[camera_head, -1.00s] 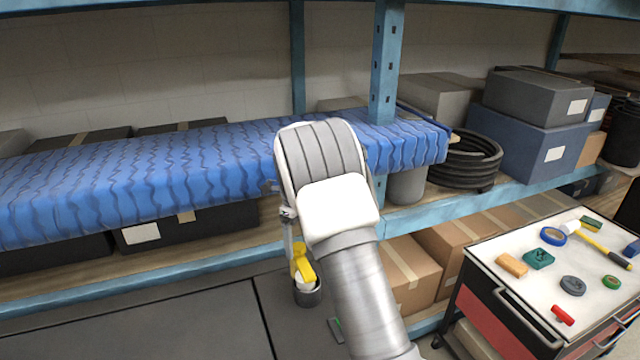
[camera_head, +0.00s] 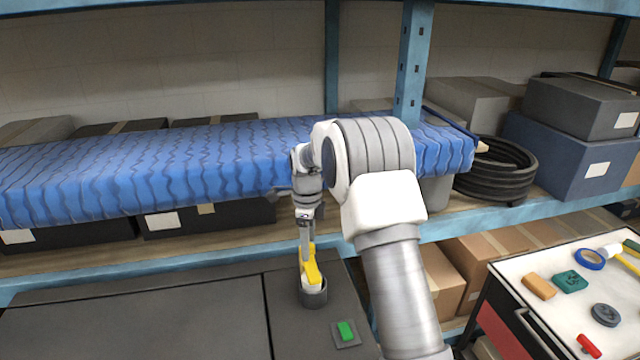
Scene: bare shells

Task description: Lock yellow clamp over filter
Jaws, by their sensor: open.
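The yellow clamp (camera_head: 312,268) stands tilted at the filter housing, a dark round cup (camera_head: 314,297) on the dark bench top. A pale part, perhaps the filter, shows low beside the clamp; most of it is hidden. My gripper (camera_head: 306,246) points down just above and behind the clamp, at its upper end. Its jaws are open, but the fingers are small and partly covered by the clamp. I cannot tell whether they touch it. A green button or block (camera_head: 346,331) sits on a dark square plate to the right of the cup.
The dark bench top (camera_head: 140,325) is clear to the left. Behind it a shelf holds a blue wavy-patterned mattress-like bundle (camera_head: 150,170), dark boxes and a black hose coil (camera_head: 497,168). A tool cart (camera_head: 540,320) with small items stands at the right.

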